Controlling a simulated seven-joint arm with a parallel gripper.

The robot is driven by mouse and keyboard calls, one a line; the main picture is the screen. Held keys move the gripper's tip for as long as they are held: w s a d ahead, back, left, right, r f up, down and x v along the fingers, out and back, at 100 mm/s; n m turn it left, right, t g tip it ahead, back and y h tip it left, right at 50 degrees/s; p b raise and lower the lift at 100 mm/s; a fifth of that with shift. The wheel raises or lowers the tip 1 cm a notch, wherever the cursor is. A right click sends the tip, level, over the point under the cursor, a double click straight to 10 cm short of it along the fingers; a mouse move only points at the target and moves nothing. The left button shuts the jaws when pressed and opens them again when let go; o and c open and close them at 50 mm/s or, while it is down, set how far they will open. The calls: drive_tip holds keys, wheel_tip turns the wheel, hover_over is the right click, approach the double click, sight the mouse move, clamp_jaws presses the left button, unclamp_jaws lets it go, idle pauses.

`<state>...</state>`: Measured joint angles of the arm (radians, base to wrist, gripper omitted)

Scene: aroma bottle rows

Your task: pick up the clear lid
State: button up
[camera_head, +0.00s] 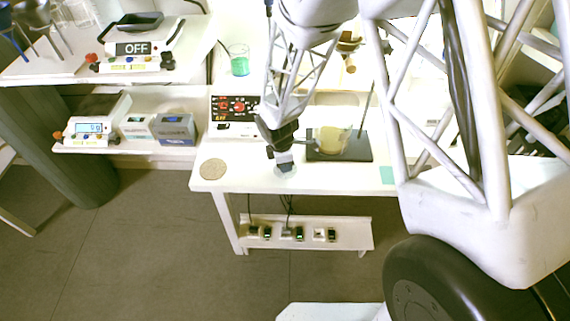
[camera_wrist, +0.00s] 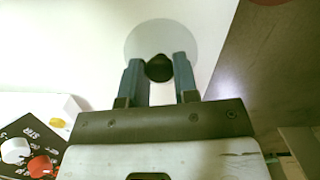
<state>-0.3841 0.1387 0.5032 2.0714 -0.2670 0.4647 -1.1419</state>
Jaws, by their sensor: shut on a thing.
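The clear lid (camera_wrist: 160,35) is a pale see-through disc with a black knob (camera_wrist: 159,69) in the wrist view. My gripper (camera_wrist: 158,64) is shut on the knob, with one blue-grey finger on each side of it. In the head view the lid (camera_head: 286,171) is a faint disc under my gripper (camera_head: 284,160), by the front part of the white table (camera_head: 320,184). My fingers hide the knob there. I cannot tell whether the lid touches the table.
A round tan mat (camera_head: 213,169) lies to the left of my gripper. A dark stand base (camera_head: 362,150) with a yellowish glass vessel (camera_head: 331,140) is close on the right. A control panel (camera_head: 235,105) with red knobs and a beaker of green liquid (camera_head: 239,67) stand behind.

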drive_tip(key=shift+r, duration=0.4)
wheel_tip(320, 180, up, 2)
drive_tip(key=shift+r, duration=0.1)
drive_tip(key=s+d, duration=0.2)
drive_tip(key=s, duration=0.5)
drive_tip(key=s+d+r, duration=0.1)
drive_tip(key=s+d, duration=0.2)
drive_tip(key=s, duration=0.5)
drive_tip(key=shift+d, duration=0.15)
